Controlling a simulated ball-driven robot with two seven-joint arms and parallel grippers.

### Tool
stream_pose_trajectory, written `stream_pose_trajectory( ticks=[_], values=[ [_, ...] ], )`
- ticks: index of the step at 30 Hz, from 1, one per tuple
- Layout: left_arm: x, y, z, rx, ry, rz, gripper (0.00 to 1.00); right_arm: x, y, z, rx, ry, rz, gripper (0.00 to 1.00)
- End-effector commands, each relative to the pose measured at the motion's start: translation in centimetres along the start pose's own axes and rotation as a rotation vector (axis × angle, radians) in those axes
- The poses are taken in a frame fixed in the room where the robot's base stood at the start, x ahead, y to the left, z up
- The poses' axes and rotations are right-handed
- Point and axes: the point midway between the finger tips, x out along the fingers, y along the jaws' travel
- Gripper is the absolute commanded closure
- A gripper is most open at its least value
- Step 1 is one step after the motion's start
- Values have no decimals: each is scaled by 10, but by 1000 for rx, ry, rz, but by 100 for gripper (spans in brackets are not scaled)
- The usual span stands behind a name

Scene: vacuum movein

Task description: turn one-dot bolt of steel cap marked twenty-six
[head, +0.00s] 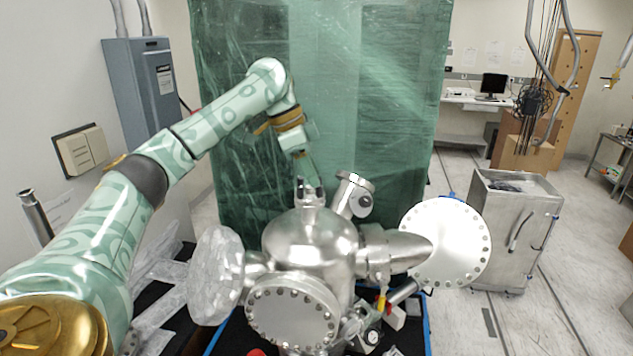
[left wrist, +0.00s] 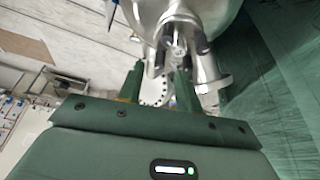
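A steel vacuum chamber (head: 310,245) stands in the middle of the head view. A small port (head: 311,198) with dark upright pieces is on its top; the port also shows in the left wrist view (left wrist: 178,38). My left gripper (head: 308,178) points down just above this port. In the left wrist view my left gripper (left wrist: 160,70) has its two green fingers apart, with nothing visibly held between them. Contact with the port cannot be told. No number twenty-six or one-dot mark is legible on any cap or bolt. My right gripper is out of view.
A bolted front flange (head: 293,316), a plastic-wrapped flange (head: 216,275) and a large right disc (head: 446,243) stick out from the chamber. An angled port (head: 355,195) is close right of the gripper. A green curtain (head: 320,90) hangs behind. A metal cart (head: 515,230) stands right.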

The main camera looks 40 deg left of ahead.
Motion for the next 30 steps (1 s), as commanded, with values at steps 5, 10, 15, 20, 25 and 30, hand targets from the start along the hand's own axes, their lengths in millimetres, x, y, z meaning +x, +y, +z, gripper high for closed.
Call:
stream_pose_trajectory(
  ticks=[5, 10, 15, 20, 25, 30],
  values=[
    [24, 0, 0, 0, 0, 1, 65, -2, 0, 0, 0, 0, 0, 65],
    [31, 0, -1, 1, 1, -1, 65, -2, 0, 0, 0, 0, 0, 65],
    [31, 0, -1, 1, 1, -1, 65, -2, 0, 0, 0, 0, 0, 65],
    [31, 0, -1, 1, 1, -1, 98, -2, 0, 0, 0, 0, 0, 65],
    [31, 0, -1, 1, 1, 0, 100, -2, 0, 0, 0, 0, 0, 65],
    [31, 0, -1, 17, 2, 7, 100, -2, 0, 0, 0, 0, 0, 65]
  ],
)
